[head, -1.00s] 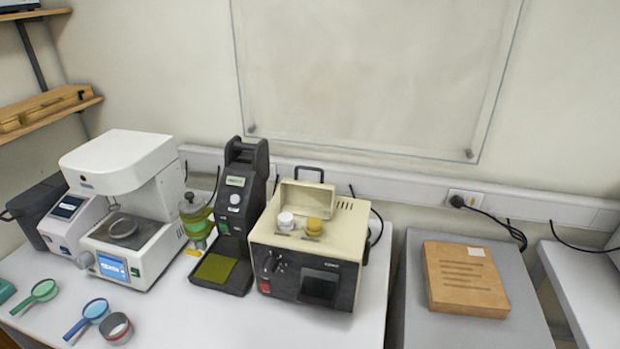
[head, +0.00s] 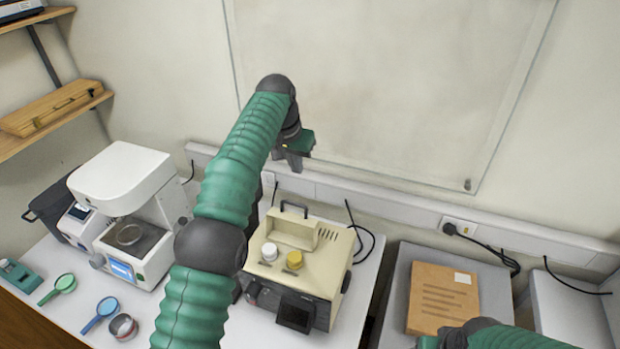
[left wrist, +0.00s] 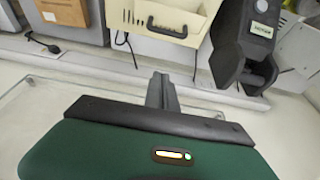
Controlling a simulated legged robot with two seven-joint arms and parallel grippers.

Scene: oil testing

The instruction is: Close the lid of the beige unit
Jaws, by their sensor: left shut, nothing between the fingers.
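The beige unit (head: 318,275) stands on the white bench with its lid (head: 292,228) raised at the back of its top. A white cap and a yellow cap sit on the top in front of the lid. In the left wrist view the unit (left wrist: 137,10) is at the top edge, with its dark handle (left wrist: 166,33). My left gripper (head: 294,162) is above and behind the unit, near the wall panel, apart from the lid. Its fingers (left wrist: 162,88) are shut and empty. Part of my right arm shows at the bottom right; its gripper cannot be made out.
My left arm hides the black device left of the unit in the head view; that device (left wrist: 250,40) shows in the left wrist view. A white instrument (head: 120,180) stands further left. A brown package (head: 443,300) lies on the grey surface at right. Cables run along the wall.

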